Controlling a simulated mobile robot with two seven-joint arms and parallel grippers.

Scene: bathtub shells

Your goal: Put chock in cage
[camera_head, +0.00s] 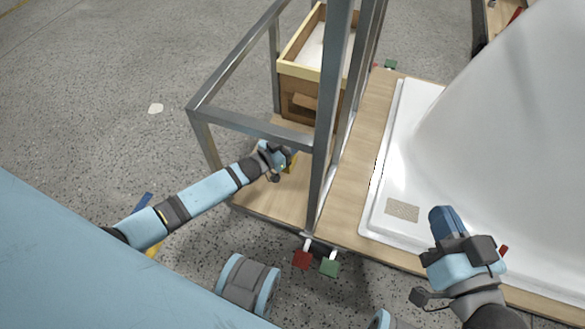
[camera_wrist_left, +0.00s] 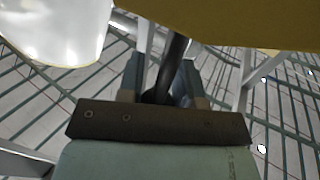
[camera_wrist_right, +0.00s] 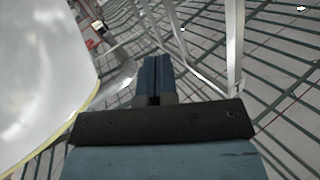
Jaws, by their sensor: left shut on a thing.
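My left gripper (camera_head: 287,153) is shut on the dark handle (camera_wrist_left: 172,68) of the yellow chock (camera_wrist_left: 235,20). In the head view only a small yellow part of the chock (camera_head: 291,163) shows beside the fingers; the rest is hidden. The cage is a grey metal frame (camera_head: 250,124) on a wooden base (camera_head: 275,196). My left arm reaches under its near top bar, with the gripper over the base. I cannot tell whether the chock touches the base. My right gripper (camera_head: 444,222) is shut and empty, in front of the white shell; its fingers meet in the right wrist view (camera_wrist_right: 153,72).
A wooden box (camera_head: 297,77) stands at the back of the cage base. A thick metal post (camera_head: 326,130) rises just right of my left gripper. The large white bathtub shell (camera_head: 500,130) fills the right side. Red (camera_head: 302,260) and green (camera_head: 330,267) blocks stick out at the front edge.

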